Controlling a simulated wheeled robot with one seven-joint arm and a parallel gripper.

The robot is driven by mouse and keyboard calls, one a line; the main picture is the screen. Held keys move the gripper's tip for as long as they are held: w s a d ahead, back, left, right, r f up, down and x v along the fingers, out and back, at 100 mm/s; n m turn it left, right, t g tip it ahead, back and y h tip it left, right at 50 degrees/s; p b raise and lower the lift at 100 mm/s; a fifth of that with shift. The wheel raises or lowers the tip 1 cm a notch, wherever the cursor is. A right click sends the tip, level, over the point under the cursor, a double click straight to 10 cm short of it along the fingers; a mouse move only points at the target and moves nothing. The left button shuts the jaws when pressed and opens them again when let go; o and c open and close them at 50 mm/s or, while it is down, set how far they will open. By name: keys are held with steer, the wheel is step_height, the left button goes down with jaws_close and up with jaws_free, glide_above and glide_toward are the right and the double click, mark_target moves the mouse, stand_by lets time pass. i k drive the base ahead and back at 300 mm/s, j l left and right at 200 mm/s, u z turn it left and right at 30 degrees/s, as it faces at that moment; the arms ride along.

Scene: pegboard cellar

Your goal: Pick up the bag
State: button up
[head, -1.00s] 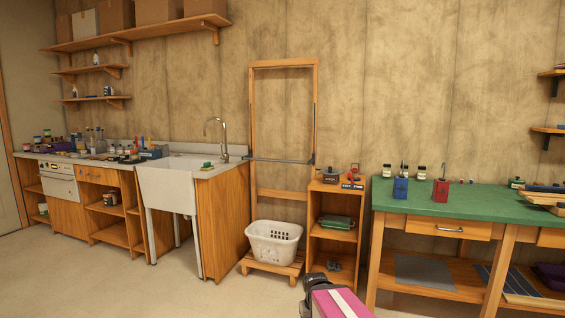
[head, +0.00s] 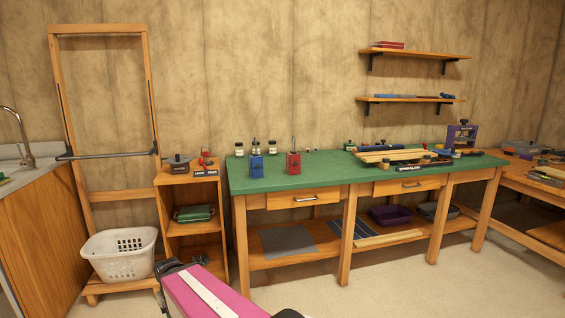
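I cannot make out a bag for certain. A purple upright item with a dark top (head: 461,136) stands at the right end of the green-topped bench (head: 330,172); it is too small to tell whether it is a bag. A pink and white part of my own arm shows at the bottom, in front of the small shelf. My gripper is not in view.
Blue (head: 256,169) and red (head: 293,163) containers stand on the bench's left part. A white basket (head: 120,256) sits on a low wooden stand at left. A small shelf (head: 192,177) adjoins the bench. Floor (head: 400,285) in front of the bench is clear.

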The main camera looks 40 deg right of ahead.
mark_target(293, 159)
steer(key=i+z, duration=0.45)
steer(key=i+j+z, duration=0.15)
steer(key=i+z, duration=0.3)
steer(key=k, duration=0.05)
